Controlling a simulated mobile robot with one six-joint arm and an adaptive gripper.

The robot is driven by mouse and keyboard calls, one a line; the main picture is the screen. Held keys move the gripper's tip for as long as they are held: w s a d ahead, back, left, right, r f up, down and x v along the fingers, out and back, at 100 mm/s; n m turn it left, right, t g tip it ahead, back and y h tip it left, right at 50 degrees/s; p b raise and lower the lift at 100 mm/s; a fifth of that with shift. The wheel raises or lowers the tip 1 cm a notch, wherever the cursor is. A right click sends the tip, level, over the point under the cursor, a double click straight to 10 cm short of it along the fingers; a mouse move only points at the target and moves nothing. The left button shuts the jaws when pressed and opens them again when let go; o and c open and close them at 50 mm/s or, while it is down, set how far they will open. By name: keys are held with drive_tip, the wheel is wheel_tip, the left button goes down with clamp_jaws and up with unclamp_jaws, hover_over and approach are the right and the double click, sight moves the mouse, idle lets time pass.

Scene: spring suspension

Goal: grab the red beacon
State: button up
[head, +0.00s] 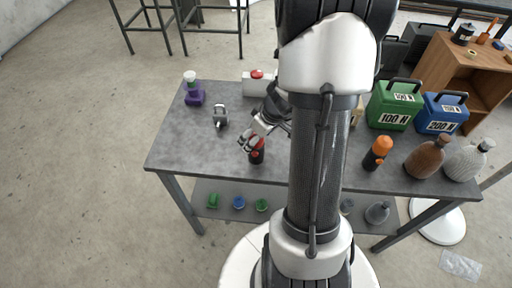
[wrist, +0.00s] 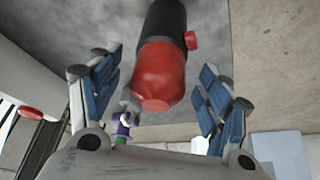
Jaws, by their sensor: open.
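The red beacon (head: 257,153), red with a black part, stands near the front edge of the grey table, partly hidden by my gripper. In the wrist view the red beacon (wrist: 160,78) shows its rounded red end, a black section and a small red knob on its side. My gripper (head: 249,141) is open right at the beacon. In the wrist view the blue-padded fingers of my gripper (wrist: 161,68) lie on either side of the beacon, with a visible gap on each side.
The grey table (head: 190,150) also holds a purple-based object (head: 194,95), a metal clamp-like part (head: 220,115), a white box with a red button (head: 256,85), an orange-topped bottle (head: 378,153), brown and ribbed bottles, and green (head: 393,110) and blue weights. The table's left front is clear.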

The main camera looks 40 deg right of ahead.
drive_tip(key=b+x, duration=0.1)
drive_tip(key=x, duration=0.3)
drive_tip(key=shift+f, duration=0.35)
drive_tip(key=c, duration=1.2)
